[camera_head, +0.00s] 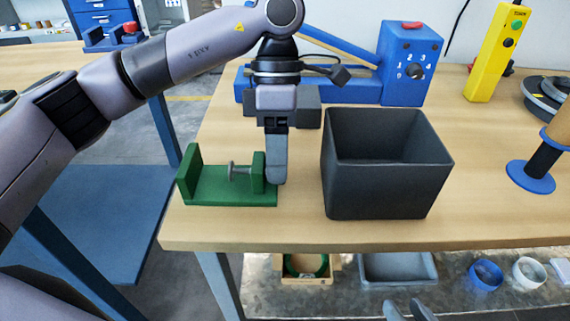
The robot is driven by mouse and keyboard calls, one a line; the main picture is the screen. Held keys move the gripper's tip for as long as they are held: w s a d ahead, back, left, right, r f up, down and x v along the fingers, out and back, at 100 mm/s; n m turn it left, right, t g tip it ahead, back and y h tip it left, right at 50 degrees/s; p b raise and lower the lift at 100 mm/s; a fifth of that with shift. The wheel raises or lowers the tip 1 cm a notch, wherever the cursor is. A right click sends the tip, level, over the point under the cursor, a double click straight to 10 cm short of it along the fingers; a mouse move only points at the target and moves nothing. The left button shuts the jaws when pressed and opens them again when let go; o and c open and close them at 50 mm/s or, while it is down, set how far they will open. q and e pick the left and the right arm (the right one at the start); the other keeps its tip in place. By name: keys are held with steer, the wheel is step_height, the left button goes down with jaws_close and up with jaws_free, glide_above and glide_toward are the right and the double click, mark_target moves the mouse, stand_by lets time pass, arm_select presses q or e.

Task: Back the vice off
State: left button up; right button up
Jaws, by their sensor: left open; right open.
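The green vice (210,189) sits near the front left corner of the wooden table. It has a tall upright plate at its left end and a smaller upright block (258,172) toward its right end. A grey screw-like part (240,172) with a small cross bar shows between them. My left gripper (276,182) points down right beside the small block, at the vice's right end. I cannot tell whether it touches it, and the far finger is hidden. My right gripper (408,309) is open and empty at the bottom edge, in front of the table and away from the vice.
A dark open bin (385,197) stands close to the right of my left gripper. A blue machine with a dial (411,62) is behind. A yellow control post (493,60) and a blue-based spool stand (531,177) are at the right. The table's front edge (300,240) is clear.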

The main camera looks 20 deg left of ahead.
arm_select(q)
steer(key=c, duration=0.6)
steer(key=t+b, duration=0.1)
steer(key=b, duration=0.1)
steer(key=t+y+b, duration=0.1)
steer(key=shift+s+d+f+t+b, duration=0.15)
steer(key=shift+s+t+b, duration=0.15)
steer(key=shift+t+b, duration=0.1)
steer(key=shift+r+t, duration=0.25)
steer(key=shift+t, duration=0.05)
